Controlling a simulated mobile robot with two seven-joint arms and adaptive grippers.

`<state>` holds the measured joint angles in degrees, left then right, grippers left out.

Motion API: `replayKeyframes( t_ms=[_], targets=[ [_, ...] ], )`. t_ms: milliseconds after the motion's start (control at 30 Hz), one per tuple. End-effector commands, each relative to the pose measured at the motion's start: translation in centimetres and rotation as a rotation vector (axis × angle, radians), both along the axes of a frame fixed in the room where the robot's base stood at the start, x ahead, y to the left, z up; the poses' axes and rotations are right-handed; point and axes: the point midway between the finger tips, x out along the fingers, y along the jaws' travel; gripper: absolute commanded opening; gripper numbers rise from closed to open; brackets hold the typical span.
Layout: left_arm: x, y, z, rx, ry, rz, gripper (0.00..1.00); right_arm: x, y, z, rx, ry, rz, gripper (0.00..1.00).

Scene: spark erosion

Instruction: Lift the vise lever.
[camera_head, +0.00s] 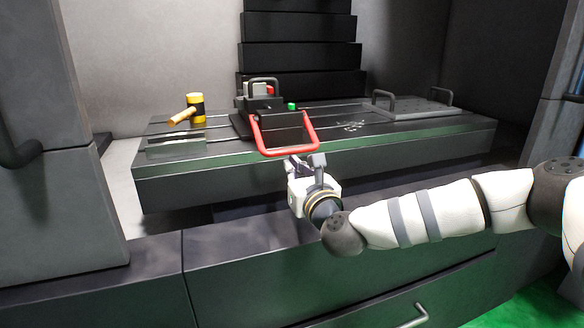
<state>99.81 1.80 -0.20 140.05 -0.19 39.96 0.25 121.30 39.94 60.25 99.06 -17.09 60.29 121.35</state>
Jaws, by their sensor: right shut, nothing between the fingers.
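The vise (266,104) is a dark block on the machine table (400,143). Its red U-shaped lever (315,134) projects from the vise's front and hangs over the table's front edge. My right gripper (304,161) is just below the lever's front bar. Its fingers are shut and hold nothing. I cannot tell whether the fingers touch the bar. My left gripper is not in view.
A plate with two handles (410,108) lies at the right. A grey cabinet (45,170) stands at the left, and drawers (400,290) are below.

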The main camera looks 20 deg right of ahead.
Motion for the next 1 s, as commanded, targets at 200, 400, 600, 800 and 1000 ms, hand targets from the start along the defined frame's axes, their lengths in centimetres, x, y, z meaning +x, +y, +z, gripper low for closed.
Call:
replayKeyframes(
  t_ms=[200, 400, 600, 800, 1000],
  targets=[
    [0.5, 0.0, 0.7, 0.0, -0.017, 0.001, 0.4, -0.3, 0.0, 1.0, -0.001, 0.032, 0.001, 0.0],
    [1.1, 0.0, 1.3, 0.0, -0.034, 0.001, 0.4, -0.6, 0.0, 1.7, -0.002, 0.051, 0.0, 0.0],
    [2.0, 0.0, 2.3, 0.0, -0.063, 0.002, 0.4, -1.1, -0.1, 3.3, 0.0, 0.045, -0.001, 0.0],
    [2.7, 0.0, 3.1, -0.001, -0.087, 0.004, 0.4, -1.6, -0.1, 5.3, 0.0, 0.044, -0.001, 0.0],
    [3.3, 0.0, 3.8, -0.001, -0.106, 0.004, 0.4, -2.0, -0.1, 7.6, -0.002, 0.047, -0.001, 0.0]
  ],
)
